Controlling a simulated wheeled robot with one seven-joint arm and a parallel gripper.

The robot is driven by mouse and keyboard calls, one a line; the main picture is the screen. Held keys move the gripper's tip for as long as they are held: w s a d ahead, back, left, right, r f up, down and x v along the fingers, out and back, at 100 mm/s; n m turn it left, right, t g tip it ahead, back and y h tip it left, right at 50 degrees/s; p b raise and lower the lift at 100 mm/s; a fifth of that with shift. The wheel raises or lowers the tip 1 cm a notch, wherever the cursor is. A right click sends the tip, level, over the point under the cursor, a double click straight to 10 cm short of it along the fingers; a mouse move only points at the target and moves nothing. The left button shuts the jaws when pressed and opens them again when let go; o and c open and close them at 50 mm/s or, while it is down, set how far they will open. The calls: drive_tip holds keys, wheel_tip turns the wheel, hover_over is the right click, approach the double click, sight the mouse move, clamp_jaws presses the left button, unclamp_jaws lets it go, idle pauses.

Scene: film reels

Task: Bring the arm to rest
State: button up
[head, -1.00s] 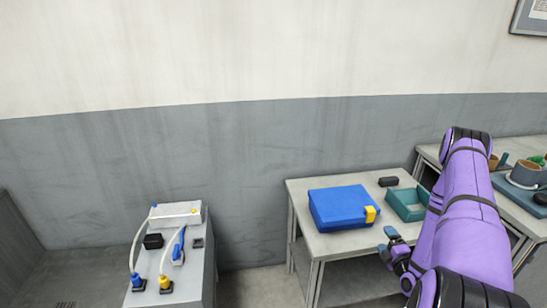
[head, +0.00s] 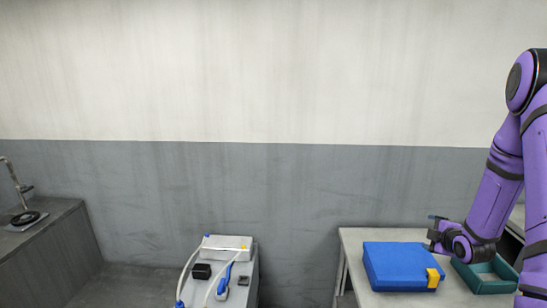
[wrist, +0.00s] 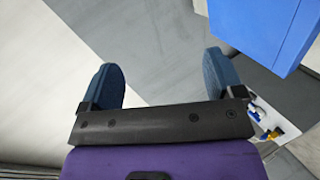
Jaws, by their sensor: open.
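My purple arm comes in at the right of the head view. My gripper (head: 436,232) is above the right part of the blue case, in front of the grey wall as pictured. In the wrist view my gripper (wrist: 165,82) shows its two blue-padded fingers spread wide, with nothing between them. The blue case (head: 396,265) with a yellow latch lies shut on the light table (head: 352,243). Part of the case (wrist: 265,30) also shows at the upper right of the wrist view, apart from the fingers.
A teal tray (head: 462,273) stands right of the case, partly behind my arm. A grey cabinet (head: 243,290) with cables and small devices stands left of the table. A dark counter (head: 50,235) with a tap is at the far left. Floor lies open between them.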

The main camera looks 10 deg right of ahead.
drive_tip(key=s+a+r+m+g, duration=0.25)
drive_tip(key=a+r, duration=0.45)
drive_tip(key=r, duration=0.4)
drive_tip(key=s+a+r+m+g, duration=0.1)
drive_tip(key=s+a+r+m, duration=0.25)
drive_tip(key=a+r, duration=0.6)
drive_tip(key=s+a+r+m+g, duration=0.1)
drive_tip(key=s+a+r+m, duration=0.1)
drive_tip(key=s, duration=0.6)
drive_tip(key=s+a+r+m+g+y, duration=0.1)
drive_tip(key=s+a+r+m, duration=0.2)
drive_tip(key=s, duration=0.6)
drive_tip(key=s+a+r+m+g+y, duration=0.1)
drive_tip(key=s+a+r+m+g, duration=0.1)
drive_tip(key=s+a+r, duration=0.4)
drive_tip(key=shift+s+a+m, duration=0.3)
drive_tip(key=shift+s+a, duration=0.55)
drive_tip(key=shift+s, duration=0.3)
